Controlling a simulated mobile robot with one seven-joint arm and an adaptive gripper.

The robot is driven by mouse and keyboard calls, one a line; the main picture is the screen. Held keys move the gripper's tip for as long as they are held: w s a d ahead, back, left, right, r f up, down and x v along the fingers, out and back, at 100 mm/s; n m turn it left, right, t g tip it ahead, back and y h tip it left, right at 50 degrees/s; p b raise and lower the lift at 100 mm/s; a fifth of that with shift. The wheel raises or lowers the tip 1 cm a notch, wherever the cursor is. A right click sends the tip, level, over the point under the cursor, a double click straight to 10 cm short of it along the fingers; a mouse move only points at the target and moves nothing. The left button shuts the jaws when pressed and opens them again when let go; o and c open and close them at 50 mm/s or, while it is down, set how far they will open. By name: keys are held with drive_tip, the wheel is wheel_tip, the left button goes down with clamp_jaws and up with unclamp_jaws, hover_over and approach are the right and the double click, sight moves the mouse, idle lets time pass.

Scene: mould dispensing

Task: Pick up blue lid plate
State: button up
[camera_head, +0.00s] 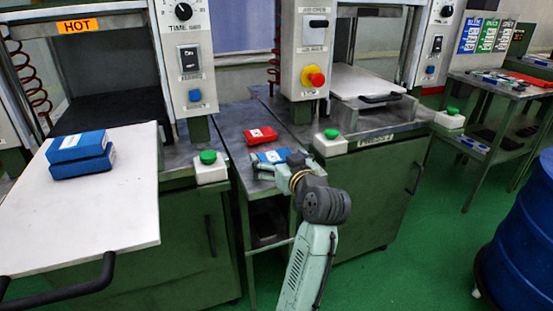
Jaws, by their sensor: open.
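A flat blue plate with a white label (268,156) lies on the narrow grey side table between the two presses. It looks like the blue lid plate. My gripper (280,164) is at the right side of this plate, open, with the arm coming from the front. The gripper hides the plate's right part. I cannot tell whether the fingers touch it. A blue block made of two stacked parts (82,153) sits on the white board of the left press, away from my gripper.
A red plate (260,135) lies just behind the blue plate. Green buttons on white boxes stand at left (208,157) and right (331,134) of the side table (234,117). A blue barrel (522,240) stands at the right. Green floor is clear before it.

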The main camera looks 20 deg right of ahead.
sight(278, 159)
drive_tip(key=shift+c, duration=0.2)
drive_tip(key=c, duration=1.3)
drive_tip(key=shift+c, duration=0.7)
drive_tip(key=shift+r, duration=0.1)
drive_tip(key=shift+r, duration=0.4)
drive_tip(key=r, duration=0.2)
drive_tip(key=shift+s+a+r, duration=0.15)
drive_tip(key=shift+s+r, duration=0.05)
drive_tip(key=shift+r, duration=0.2)
drive_tip(key=s+a+r+b, duration=0.1)
drive_tip(key=s+a+b, duration=0.8)
drive_tip(key=s, duration=0.3)
drive_tip(key=shift+s+b, duration=0.3)
drive_tip(key=shift+b, duration=0.2)
